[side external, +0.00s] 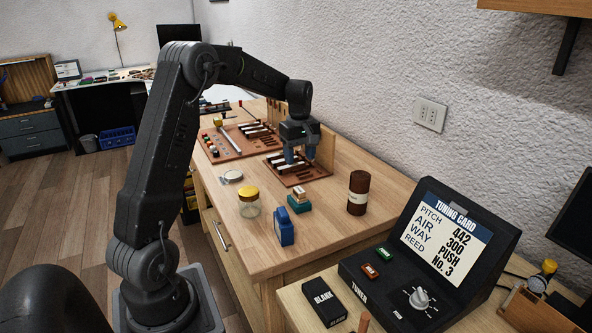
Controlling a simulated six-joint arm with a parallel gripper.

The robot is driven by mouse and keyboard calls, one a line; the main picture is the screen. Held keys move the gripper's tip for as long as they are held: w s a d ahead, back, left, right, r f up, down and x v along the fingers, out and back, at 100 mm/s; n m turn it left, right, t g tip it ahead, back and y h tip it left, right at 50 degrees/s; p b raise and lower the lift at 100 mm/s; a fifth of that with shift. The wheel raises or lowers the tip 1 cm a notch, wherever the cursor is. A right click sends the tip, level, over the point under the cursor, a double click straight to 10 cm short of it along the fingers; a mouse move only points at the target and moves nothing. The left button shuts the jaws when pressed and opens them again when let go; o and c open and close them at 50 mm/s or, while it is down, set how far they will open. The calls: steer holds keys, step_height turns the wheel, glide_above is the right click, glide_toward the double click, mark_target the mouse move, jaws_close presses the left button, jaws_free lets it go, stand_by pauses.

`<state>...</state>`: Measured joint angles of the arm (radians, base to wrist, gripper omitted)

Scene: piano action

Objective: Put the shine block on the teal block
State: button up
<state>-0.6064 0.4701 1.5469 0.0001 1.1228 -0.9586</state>
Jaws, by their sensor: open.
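A teal block (299,206) lies on the wooden bench, right of the glass jar. A small pale-and-brown block (299,194) sits on top of it; I cannot read any marking on it, so I cannot tell whether it is the shine block. A blue upright piece (284,228) stands just in front of the teal block. My gripper (299,160) points down, with its fingers open, over the brown board with piano keys, behind the teal block. It appears empty. The fingertips are close to the keys; whether they touch cannot be told.
The brown key board (314,174) lies under my gripper, and another board (210,145) lies farther back. A glass jar with a yellow lid (248,203) and a dark brown cylinder (358,192) flank the blocks. A tuner (425,260) stands at front right.

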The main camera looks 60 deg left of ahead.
steer(key=s+d+r+m+t, duration=0.1)
steer(key=s+d+r+m, duration=0.3)
steer(key=d, duration=0.4)
steer(key=s+d+r+m+t, duration=0.1)
steer(key=s+d+r+m, duration=0.1)
steer(key=d+r+m, duration=0.45)
steer(key=s+d+f+m+t, duration=0.2)
steer(key=s+d+m, duration=0.5)
steer(key=s+d, duration=0.6)
steer(key=shift+s+d+t, duration=0.15)
steer(key=shift+s+t, duration=0.65)
steer(key=shift+s, duration=0.3)
